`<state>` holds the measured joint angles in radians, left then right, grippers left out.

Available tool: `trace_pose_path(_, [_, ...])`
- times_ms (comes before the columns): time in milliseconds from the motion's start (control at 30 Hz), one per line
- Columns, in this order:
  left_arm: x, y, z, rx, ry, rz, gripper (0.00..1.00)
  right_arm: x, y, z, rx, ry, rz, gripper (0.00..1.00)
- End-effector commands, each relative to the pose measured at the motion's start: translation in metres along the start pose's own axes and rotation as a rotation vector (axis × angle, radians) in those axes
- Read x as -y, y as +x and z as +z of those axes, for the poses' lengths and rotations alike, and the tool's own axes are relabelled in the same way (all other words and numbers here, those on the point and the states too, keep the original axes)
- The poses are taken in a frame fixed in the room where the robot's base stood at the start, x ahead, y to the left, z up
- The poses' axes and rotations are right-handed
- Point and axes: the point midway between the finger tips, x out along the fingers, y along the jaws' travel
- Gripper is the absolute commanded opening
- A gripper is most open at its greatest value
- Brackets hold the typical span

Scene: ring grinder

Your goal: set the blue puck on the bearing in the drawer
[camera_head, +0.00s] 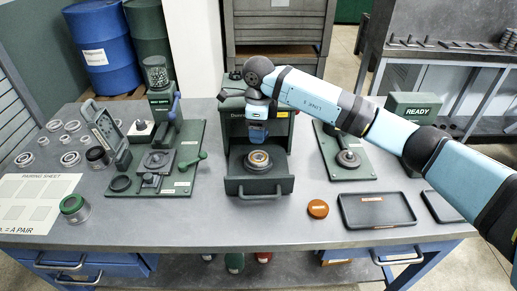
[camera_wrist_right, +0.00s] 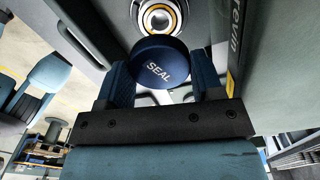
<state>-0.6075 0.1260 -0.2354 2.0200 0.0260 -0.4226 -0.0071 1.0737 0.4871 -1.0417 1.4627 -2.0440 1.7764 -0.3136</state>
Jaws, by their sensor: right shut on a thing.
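My right gripper (camera_head: 257,132) hangs over the open drawer (camera_head: 258,187) of the dark green machine at the middle of the bench. In the right wrist view it is shut on the blue puck (camera_wrist_right: 158,65), a round dark blue piece marked SEAL, held between its two fingers (camera_wrist_right: 164,85). The bearing (camera_head: 258,160), a metal ring with an orange-brown centre, lies in the drawer below the gripper. It also shows in the right wrist view (camera_wrist_right: 158,15), partly covered by the puck. The puck is apart from the bearing. My left gripper is out of view.
An orange puck (camera_head: 318,208) and a black tray (camera_head: 376,210) lie right of the drawer. A green-topped cylinder (camera_head: 75,207) stands at the left front by the pairing sheet (camera_head: 38,203). A green fixture plate (camera_head: 178,180) is left of the drawer; the READY box (camera_head: 416,108) stands right.

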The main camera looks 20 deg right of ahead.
Motion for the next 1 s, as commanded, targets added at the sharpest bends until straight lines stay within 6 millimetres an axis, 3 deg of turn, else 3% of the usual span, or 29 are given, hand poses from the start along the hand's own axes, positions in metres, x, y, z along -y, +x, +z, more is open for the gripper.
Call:
trace_pose_path(100, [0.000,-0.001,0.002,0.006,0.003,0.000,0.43,0.000,0.022,0.000,0.000,0.001,0.002,0.35])
trace_pose_path(367, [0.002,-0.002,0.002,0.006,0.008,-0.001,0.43,0.000,0.043,0.000,0.000,0.001,0.000,0.35])
trace_pose_path(600, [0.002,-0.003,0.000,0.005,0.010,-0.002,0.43,0.000,0.076,0.000,-0.001,0.001,0.002,0.35])
trace_pose_path(1000, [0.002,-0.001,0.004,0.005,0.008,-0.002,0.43,0.001,0.084,0.000,0.000,0.001,-0.001,0.35])
